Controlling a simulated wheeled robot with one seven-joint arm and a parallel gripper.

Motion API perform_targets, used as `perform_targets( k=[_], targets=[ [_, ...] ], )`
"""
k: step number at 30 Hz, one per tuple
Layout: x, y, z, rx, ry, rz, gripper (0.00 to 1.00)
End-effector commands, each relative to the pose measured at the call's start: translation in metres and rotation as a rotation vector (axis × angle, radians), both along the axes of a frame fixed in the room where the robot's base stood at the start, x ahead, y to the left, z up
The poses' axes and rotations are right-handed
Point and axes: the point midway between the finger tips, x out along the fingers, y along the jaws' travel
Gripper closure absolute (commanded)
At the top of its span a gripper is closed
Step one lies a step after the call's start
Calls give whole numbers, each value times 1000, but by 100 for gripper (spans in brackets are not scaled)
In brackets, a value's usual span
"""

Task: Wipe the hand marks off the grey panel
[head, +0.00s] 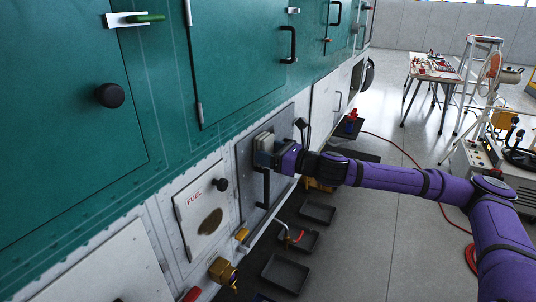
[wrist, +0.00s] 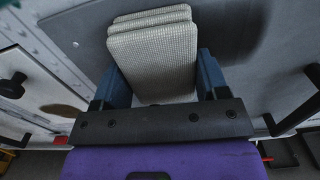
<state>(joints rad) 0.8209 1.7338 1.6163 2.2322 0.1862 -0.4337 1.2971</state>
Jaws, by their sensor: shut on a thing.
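The grey panel (head: 245,165) is set in the white lower side of the helicopter, with a black bar handle on it. It fills the upper part of the wrist view (wrist: 85,35). My gripper (head: 272,154) is at the panel, shut on a folded pale woven cloth (wrist: 150,60), which sits between its two blue-grey fingers. The cloth (head: 263,140) faces the panel and looks close to or against it; contact cannot be told for certain. A dark patch (wrist: 243,28) shows on the panel right of the cloth; I cannot tell whether it is a mark or shadow.
Left of the panel is a white FUEL hatch (head: 205,205) with a brown stain and black knob. Black trays (head: 285,273) lie on the floor below. Black handles stick out near the panel. A table with tools (head: 435,68) stands far right. A red hose crosses the floor.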

Motion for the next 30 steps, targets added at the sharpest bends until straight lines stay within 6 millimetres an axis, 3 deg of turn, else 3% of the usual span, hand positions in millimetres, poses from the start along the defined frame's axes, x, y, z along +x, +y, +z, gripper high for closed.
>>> perform_targets(
  k=[30],
  targets=[
    [54,-35,0,0,0,-1,52]
  ],
)
